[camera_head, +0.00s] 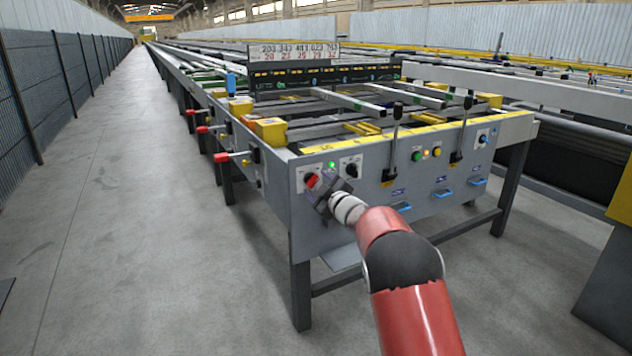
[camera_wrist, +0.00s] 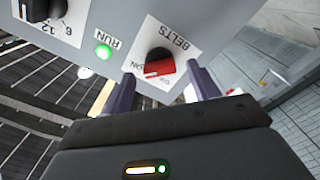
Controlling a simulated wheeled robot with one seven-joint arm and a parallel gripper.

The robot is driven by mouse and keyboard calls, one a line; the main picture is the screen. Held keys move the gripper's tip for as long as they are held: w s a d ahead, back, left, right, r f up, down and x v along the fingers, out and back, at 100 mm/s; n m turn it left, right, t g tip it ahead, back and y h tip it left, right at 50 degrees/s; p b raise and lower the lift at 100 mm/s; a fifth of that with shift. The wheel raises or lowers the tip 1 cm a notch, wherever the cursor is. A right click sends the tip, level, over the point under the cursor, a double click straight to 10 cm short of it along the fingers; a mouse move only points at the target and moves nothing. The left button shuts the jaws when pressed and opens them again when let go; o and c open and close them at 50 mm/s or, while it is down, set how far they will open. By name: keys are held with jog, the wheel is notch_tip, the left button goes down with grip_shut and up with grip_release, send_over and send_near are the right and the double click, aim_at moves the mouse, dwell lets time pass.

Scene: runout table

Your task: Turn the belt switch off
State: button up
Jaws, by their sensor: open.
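The belt switch (camera_wrist: 160,64) is a red and black rotary knob on a white plate lettered BELTS in the wrist view. An ON mark shows beside it; the exact setting is hard to read. In the head view the switch (camera_head: 311,181) sits at the left end of the grey front panel. My gripper (camera_wrist: 162,78) is open, its two fingers pointing at the panel on either side of the knob. I cannot tell whether they touch it. In the head view my gripper (camera_head: 322,194) is just below and right of the switch, partly covering its plate.
A lit green RUN lamp (camera_wrist: 103,51) is close beside the switch. A second black knob (camera_head: 350,168) is to its right in the head view. Red-handled levers (camera_head: 222,157) stick out along the table's left side. The concrete floor (camera_head: 120,220) at left is clear.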

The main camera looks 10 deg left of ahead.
jog(key=shift+x, duration=0.9)
jog(key=c, duration=1)
